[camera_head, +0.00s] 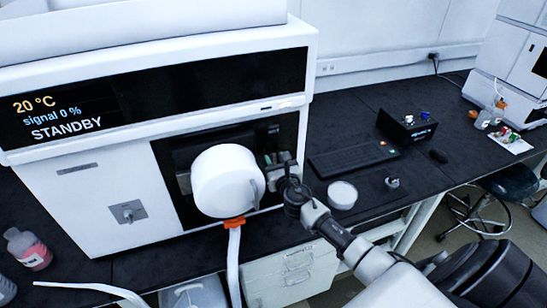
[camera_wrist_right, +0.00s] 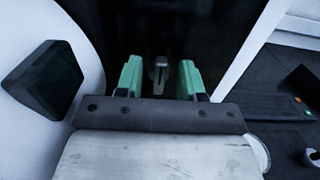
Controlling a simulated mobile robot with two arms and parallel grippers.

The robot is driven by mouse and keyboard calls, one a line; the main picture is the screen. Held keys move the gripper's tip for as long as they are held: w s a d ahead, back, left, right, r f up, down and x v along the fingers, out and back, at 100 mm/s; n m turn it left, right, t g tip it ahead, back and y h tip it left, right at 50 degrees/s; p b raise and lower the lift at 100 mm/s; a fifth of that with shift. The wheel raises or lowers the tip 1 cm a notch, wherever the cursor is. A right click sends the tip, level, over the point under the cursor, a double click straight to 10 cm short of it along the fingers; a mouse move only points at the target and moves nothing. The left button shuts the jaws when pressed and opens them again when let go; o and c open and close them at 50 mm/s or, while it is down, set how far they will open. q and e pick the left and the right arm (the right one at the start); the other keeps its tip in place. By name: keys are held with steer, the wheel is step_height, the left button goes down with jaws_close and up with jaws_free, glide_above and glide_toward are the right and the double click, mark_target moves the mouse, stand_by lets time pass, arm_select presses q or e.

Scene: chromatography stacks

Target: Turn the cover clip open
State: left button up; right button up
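The white instrument (camera_head: 75,200) has a dark recessed bay (camera_head: 185,155) on its front, with a large white round housing (camera_head: 222,182) in it. My right gripper (camera_head: 269,159) is at the right side of this housing, over the dark bay. In the right wrist view its two green fingertips (camera_wrist_right: 160,80) are apart. A small grey lever-like piece (camera_wrist_right: 160,70), which looks like the cover clip, shows between them against the black panel, with a gap on each side. I cannot tell how deep it sits between the fingers. My left gripper is not in view.
An orange fitting (camera_head: 234,223) with a white tube (camera_head: 234,260) hangs below the housing. A white round lid (camera_head: 342,194), a keyboard (camera_head: 353,158) and a black box (camera_head: 407,126) are on the dark bench to the right. A pink-liquid bottle (camera_head: 28,250) stands at left.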

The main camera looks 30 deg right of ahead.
steer(key=shift+w+d, duration=0.15)
steer(key=shift+w, duration=0.5)
steer(key=c, duration=0.7)
